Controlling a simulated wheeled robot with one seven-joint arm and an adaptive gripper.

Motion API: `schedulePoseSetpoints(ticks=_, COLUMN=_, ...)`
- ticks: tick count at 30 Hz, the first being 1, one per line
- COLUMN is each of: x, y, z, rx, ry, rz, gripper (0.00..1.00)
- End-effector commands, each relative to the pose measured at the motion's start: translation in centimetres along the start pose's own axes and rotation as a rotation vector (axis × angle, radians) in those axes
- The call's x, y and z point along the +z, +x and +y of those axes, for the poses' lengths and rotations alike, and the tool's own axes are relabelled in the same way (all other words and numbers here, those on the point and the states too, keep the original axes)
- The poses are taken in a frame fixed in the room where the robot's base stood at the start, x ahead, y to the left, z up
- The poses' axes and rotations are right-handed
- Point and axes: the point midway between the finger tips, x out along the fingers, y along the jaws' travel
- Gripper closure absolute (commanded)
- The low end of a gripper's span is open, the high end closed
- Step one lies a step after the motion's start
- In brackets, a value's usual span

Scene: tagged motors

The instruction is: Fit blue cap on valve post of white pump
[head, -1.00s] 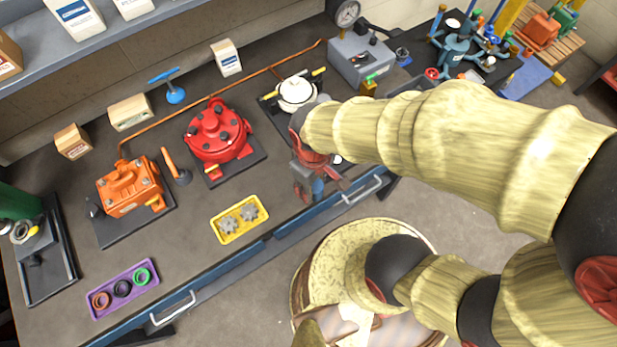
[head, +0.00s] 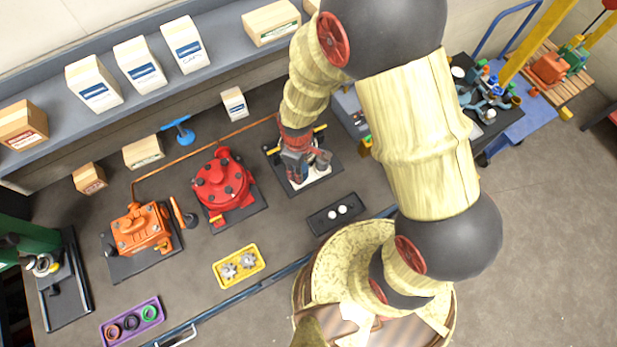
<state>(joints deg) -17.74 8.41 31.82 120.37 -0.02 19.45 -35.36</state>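The white pump (head: 312,177) stands on a dark base plate at the right of the bench. My gripper hides most of it, including its valve post. My gripper (head: 307,172) points down over the pump, its fingers around or just above the pump's middle. I cannot tell whether they touch it, or whether they are open or shut. The blue cap does not show clearly; if it is between the fingers, they hide it.
A red pump (head: 222,184) and an orange pump (head: 141,229) stand to the left. A black tray (head: 322,222) with white round parts, a yellow tray (head: 257,272) with gears and a purple tray (head: 107,330) with rings lie in front. A copper pipe (head: 200,152) runs behind.

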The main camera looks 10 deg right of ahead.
Motion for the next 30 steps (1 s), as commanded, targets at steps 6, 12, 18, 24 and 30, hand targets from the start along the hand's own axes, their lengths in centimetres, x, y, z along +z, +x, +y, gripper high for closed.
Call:
schedulePoseSetpoints(ticks=6, x=-2.1, y=-0.1, z=1.5, rx=0.000, ry=-0.121, rz=0.000, gripper=0.87)
schedulePoseSetpoints(ticks=12, x=-2.1, y=0.4, z=1.5, rx=0.000, ry=-0.141, rz=0.000, gripper=0.87)
schedulePoseSetpoints(ticks=18, x=-2.1, y=1.9, z=1.4, rx=0.000, ry=-0.140, rz=0.000, gripper=0.87)
schedulePoseSetpoints(ticks=24, x=-2.0, y=3.8, z=1.4, rx=0.000, ry=-0.139, rz=0.000, gripper=0.87)
schedulePoseSetpoints(ticks=30, x=-2.1, y=4.5, z=1.5, rx=0.001, ry=-0.139, rz=0.001, gripper=0.87)
